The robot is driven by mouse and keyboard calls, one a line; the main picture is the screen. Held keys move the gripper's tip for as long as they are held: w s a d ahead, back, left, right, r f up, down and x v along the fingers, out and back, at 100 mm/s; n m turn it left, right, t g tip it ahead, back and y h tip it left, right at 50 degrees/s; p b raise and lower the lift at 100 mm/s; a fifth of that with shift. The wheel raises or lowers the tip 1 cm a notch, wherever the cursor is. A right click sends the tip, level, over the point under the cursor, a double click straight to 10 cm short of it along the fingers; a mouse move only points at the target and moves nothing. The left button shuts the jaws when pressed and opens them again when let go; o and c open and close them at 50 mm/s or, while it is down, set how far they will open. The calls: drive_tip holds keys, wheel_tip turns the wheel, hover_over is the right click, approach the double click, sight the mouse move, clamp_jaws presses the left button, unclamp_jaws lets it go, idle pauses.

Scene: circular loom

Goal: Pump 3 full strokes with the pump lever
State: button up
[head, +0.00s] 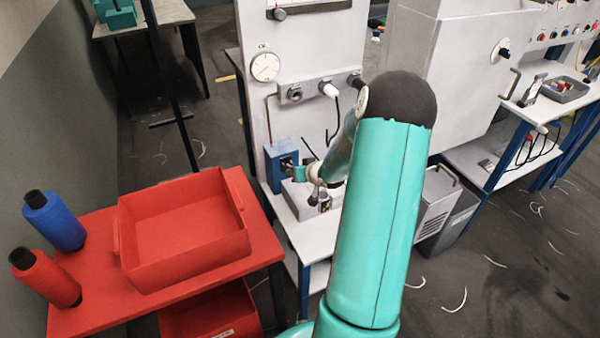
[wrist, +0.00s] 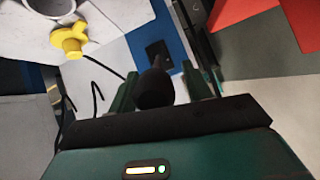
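The pump appears to be the blue block (head: 281,158) on the white bench below the gauge panel. In the wrist view, a blue plate (wrist: 178,35) with a black fitting shows. A dark rounded knob (wrist: 154,89), which looks like the end of the pump lever, stands between the two green fingers of my gripper (wrist: 160,82). A narrow gap shows between the knob and the right finger. The left finger is close beside the knob; contact is unclear. In the head view, my gripper (head: 301,172) is at the blue block, and the lever is mostly hidden there.
A round gauge (head: 265,66) and a valve row (head: 318,90) are on the panel above. A red table (head: 95,275) with a red bin (head: 185,265) stands left. A yellow fitting (wrist: 69,38) and a loose black cable (wrist: 98,95) lie left of my fingers.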

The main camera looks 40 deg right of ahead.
drive_tip(key=v, duration=1.4)
drive_tip(key=shift+f, duration=0.1)
